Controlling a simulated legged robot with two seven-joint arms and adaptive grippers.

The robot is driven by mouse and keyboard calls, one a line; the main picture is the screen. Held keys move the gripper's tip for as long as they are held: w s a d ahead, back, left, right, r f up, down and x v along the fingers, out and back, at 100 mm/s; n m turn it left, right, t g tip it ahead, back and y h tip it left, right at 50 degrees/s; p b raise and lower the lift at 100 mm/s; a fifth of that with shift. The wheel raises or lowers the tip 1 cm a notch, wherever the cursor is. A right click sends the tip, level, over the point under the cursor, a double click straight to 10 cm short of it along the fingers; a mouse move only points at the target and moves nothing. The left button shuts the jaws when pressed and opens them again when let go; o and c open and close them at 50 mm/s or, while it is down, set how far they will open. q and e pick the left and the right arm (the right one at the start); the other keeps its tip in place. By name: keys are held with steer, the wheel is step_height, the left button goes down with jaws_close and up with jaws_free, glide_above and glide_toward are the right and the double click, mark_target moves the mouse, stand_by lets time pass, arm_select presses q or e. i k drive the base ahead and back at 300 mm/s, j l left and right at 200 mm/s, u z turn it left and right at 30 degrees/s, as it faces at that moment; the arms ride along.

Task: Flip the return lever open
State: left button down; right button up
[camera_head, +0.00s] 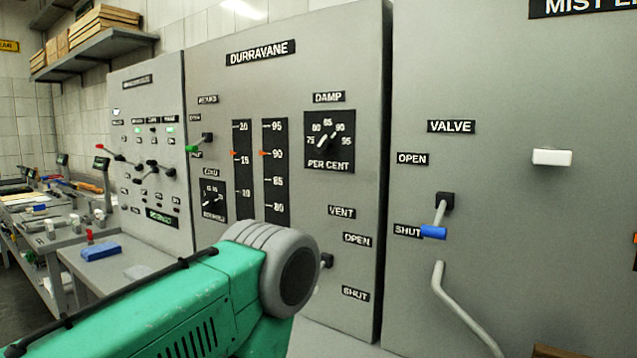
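The return lever (194,148) is small, with a green tip and a dark pivot, on the left part of the grey DURRAVANE panel (350,210). A small label (207,99) above it is blurred and may read RETURN. The lever tilts down and left from its pivot. Its green tip is close to the lower label (196,155), which seems to read SHUT, below a tiny upper label (195,118) that seems to read OPEN. Neither gripper is in view. A green and grey link of my arm crosses the lower left foreground, hiding the panel's lower part.
A blue-tipped valve lever (433,231) points down at SHUT on the right panel, above a bent grey pipe (462,310). A vent lever (325,262) is partly hidden by my arm. A left panel (150,130) has several levers.

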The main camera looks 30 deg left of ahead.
mark_target(196, 145)
steer(key=k+j+u, duration=0.1)
steer(key=j+u, duration=0.15)
steer(key=u, duration=0.2)
steer(key=j+u, duration=0.25)
steer(key=u, duration=0.2)
steer(key=k+j+u, duration=0.1)
steer(key=j+u, duration=0.2)
steer(key=u, duration=0.15)
